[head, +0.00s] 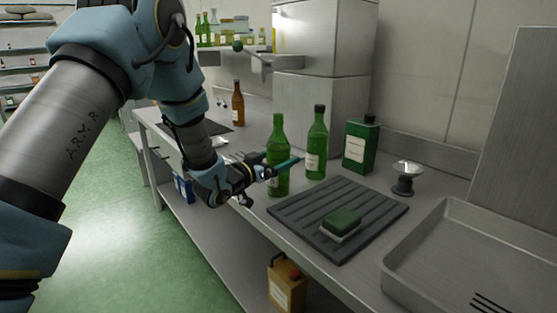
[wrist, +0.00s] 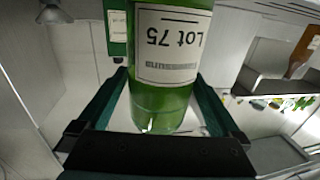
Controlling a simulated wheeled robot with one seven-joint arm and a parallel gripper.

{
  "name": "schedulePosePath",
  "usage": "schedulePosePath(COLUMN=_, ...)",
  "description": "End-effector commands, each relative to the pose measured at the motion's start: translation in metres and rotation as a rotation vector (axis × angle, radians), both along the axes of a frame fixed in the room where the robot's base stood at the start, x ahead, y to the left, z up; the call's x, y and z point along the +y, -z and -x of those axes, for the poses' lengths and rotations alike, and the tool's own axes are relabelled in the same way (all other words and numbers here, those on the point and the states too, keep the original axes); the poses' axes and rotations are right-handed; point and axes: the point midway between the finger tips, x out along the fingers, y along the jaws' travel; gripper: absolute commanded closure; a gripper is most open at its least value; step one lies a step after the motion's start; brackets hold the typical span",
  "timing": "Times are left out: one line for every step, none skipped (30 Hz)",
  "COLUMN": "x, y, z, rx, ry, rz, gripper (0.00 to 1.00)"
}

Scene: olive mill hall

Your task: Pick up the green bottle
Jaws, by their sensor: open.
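In the wrist view a green bottle (wrist: 160,103) labelled "Lot 75" fills the space between the open fingers of my gripper (wrist: 158,105). The picture is upside down there. I cannot tell whether either finger touches the glass.
A dark ribbed mat (head: 290,216) holding a green-topped block (head: 341,223) lies in front. A green tin (head: 361,145) and a metal-topped dark object (head: 406,177) stand to the right. A brown bottle (head: 238,103) stands farther back. A steel tray (head: 470,225) is at front right.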

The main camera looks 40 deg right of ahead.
Motion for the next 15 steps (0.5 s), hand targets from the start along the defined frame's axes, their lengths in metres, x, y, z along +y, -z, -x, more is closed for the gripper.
schedulePosePath(x=-0.008, y=-0.004, z=0.001, rx=0.0, ry=0.002, rz=-0.001, gripper=0.0)
schedulePosePath(x=-0.012, y=-0.004, z=0.0, rx=-0.001, ry=0.001, rz=0.001, gripper=0.0)
schedulePosePath(x=-0.017, y=-0.003, z=-0.001, rx=-0.001, ry=0.001, rz=0.001, gripper=0.0)
schedulePosePath(x=-0.02, y=-0.003, z=-0.001, rx=-0.001, ry=0.001, rz=0.001, gripper=0.0)
schedulePosePath(x=-0.022, y=-0.002, z=-0.002, rx=-0.001, ry=0.001, rz=0.0, gripper=0.0)
schedulePosePath(x=-0.024, y=-0.002, z=-0.002, rx=-0.001, ry=0.0, rz=0.0, gripper=0.0)
schedulePosePath(x=-0.025, y=-0.001, z=-0.002, rx=0.0, ry=0.0, rz=0.0, gripper=0.0)
schedulePosePath(x=-0.026, y=-0.001, z=-0.002, rx=-0.001, ry=0.0, rz=0.0, gripper=0.0)
schedulePosePath(x=-0.026, y=-0.001, z=-0.003, rx=-0.001, ry=0.0, rz=0.0, gripper=0.0)
schedulePosePath(x=-0.026, y=-0.001, z=-0.003, rx=-0.001, ry=0.0, rz=0.0, gripper=0.0)
schedulePosePath(x=-0.026, y=-0.001, z=-0.003, rx=-0.001, ry=-0.001, rz=0.0, gripper=0.0)
schedulePosePath(x=-0.026, y=-0.001, z=-0.003, rx=0.0, ry=-0.001, rz=0.0, gripper=0.0)
schedulePosePath(x=-0.026, y=-0.001, z=-0.003, rx=0.0, ry=-0.001, rz=0.0, gripper=0.0)
schedulePosePath(x=-0.026, y=-0.001, z=-0.003, rx=0.0, ry=-0.001, rz=0.0, gripper=0.01)
schedulePosePath(x=-0.026, y=-0.001, z=-0.003, rx=0.0, ry=-0.001, rz=0.0, gripper=0.06)
